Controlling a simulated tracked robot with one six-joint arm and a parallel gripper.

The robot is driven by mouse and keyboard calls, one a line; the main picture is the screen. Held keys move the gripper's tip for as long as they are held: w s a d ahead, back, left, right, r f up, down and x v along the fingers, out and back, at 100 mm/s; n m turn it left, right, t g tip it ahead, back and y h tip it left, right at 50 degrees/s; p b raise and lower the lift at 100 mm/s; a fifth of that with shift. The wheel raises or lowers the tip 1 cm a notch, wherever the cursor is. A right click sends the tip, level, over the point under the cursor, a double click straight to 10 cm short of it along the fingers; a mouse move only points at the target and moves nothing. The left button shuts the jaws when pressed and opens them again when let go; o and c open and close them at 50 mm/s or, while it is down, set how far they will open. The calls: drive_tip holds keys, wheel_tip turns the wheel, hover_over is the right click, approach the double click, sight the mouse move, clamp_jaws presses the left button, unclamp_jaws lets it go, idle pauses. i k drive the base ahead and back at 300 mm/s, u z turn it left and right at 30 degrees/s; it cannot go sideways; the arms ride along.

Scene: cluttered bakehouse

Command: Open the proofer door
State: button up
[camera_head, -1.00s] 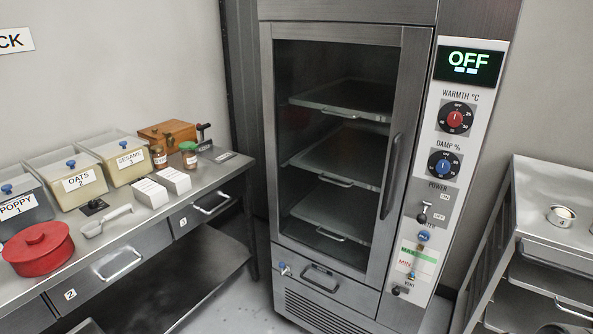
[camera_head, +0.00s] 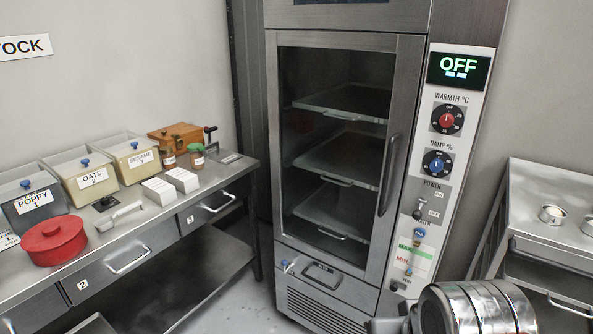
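The proofer (camera_head: 406,236) stands upright in the middle of the camera_head view. Its glass door (camera_head: 318,150) is shut in its steel frame, and shelves with trays show through the glass. A curved vertical door handle (camera_head: 388,175) sits on the right side of the door. The display on the control panel reads OFF. A grey ribbed cylindrical part of my arm shows at the bottom right, in front of the panel's lower end. My gripper's fingers are not in view.
A steel bench (camera_head: 258,168) at left holds labelled seed bins, a red pot (camera_head: 54,241), a scoop (camera_head: 118,216), jars and a wooden box (camera_head: 176,137). A steel rack (camera_head: 545,180) with small tins stands at right. Some bare floor shows before the proofer.

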sight(410, 49)
drive_tip(key=u, duration=0.15)
drive_tip(key=k, duration=0.5)
drive_tip(key=u, duration=1.05)
drive_tip(key=i, duration=0.75)
drive_tip(key=z, duration=0.15)
